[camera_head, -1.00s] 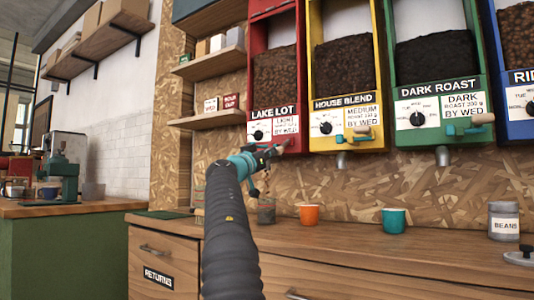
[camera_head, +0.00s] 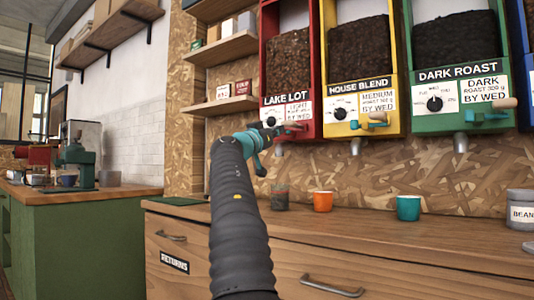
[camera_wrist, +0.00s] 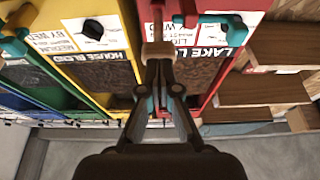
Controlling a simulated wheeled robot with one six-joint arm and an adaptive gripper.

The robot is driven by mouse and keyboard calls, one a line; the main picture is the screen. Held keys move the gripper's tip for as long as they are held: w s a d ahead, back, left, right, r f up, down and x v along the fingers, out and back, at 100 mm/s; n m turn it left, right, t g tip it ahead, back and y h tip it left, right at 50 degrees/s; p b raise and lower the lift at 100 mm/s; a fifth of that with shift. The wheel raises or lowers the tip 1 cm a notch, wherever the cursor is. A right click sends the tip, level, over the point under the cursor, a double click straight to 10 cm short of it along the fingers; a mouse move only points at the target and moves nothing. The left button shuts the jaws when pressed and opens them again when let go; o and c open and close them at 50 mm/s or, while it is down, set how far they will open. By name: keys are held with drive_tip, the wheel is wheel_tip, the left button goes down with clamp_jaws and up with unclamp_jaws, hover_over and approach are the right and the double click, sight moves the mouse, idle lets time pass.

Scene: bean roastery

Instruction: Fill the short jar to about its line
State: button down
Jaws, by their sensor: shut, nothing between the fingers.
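The short jar (camera_head: 280,198) is a small clear jar standing on the wooden counter below the red LAKE LOT dispenser. It looks dark and reddish inside; its line and fill level are too small to tell. The dispenser's spout (camera_head: 279,150) is above the jar. My gripper (camera_head: 282,131) is up at the front of the dispenser, by its tap handle (camera_head: 299,127). In the wrist view my gripper (camera_wrist: 160,64) is shut and empty, its fingertips close to the wooden handle (camera_wrist: 158,50). I cannot tell whether they touch it.
An orange cup (camera_head: 323,202) and a teal cup (camera_head: 408,208) stand to the jar's right. A grey BEANS tin (camera_head: 520,208) is at the far right. Yellow HOUSE BLEND (camera_head: 391,75) and green DARK ROAST (camera_head: 498,60) dispensers hang beside the red one. The front counter is clear.

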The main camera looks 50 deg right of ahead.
drive_tip(key=a+f, duration=0.5)
drive_tip(key=f, duration=0.1)
drive_tip(key=shift+s+a+b, duration=0.35)
drive_tip(key=shift+s+b, duration=0.1)
idle(0.8)
